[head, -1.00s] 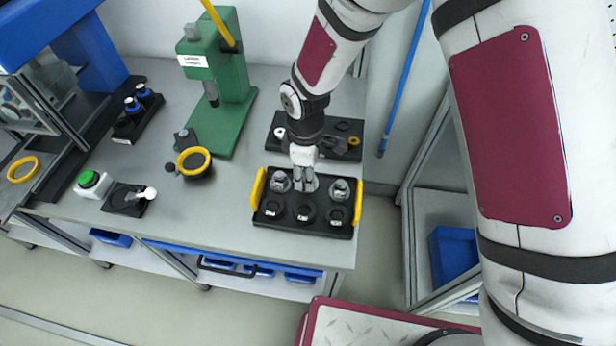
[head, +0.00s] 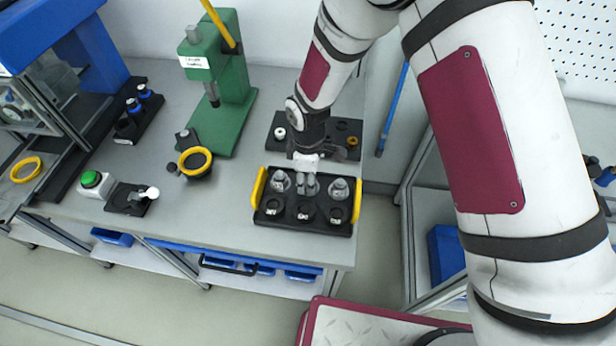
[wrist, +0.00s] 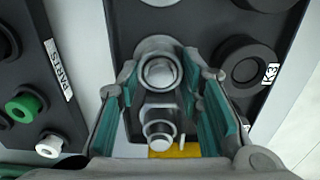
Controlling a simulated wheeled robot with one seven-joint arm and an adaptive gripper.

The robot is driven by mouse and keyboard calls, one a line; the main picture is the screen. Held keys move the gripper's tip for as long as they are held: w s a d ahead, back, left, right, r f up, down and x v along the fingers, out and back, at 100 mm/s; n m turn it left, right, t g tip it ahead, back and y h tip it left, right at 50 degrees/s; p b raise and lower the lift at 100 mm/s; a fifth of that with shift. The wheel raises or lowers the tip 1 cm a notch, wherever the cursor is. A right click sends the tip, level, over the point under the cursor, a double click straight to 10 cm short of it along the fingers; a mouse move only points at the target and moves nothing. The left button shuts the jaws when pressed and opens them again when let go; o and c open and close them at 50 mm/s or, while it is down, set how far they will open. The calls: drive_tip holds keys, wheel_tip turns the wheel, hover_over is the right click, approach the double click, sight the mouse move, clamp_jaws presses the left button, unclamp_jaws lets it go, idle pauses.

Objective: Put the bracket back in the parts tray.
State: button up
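The parts tray (head: 347,125) is a black tray at the back of the bench holding small round pieces; its PARTS label (wrist: 58,68) shows in the wrist view. A small dark grey angled piece (head: 184,139) beside the green press may be the bracket, but I cannot be sure. My gripper (head: 307,183) is over the back row of a black tray with yellow handles (head: 324,230). In the wrist view its teal-padded fingers (wrist: 163,112) are apart, with grey metal fittings (wrist: 160,72) seen between them. I cannot tell how deep they reach around a fitting.
The yellow-handled tray also holds labelled black rings (wrist: 245,68) in its front row. The green press (head: 222,125), a black cup with a yellow ring (head: 196,160) and a green button box (head: 93,183) stand to the left. Bare bench lies between them and the tray.

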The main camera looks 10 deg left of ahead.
drive_tip(key=shift+o, duration=1.1)
wheel_tip(320, 180, up, 12)
drive_tip(key=b, duration=0.2)
drive_tip(key=shift+r, duration=0.2)
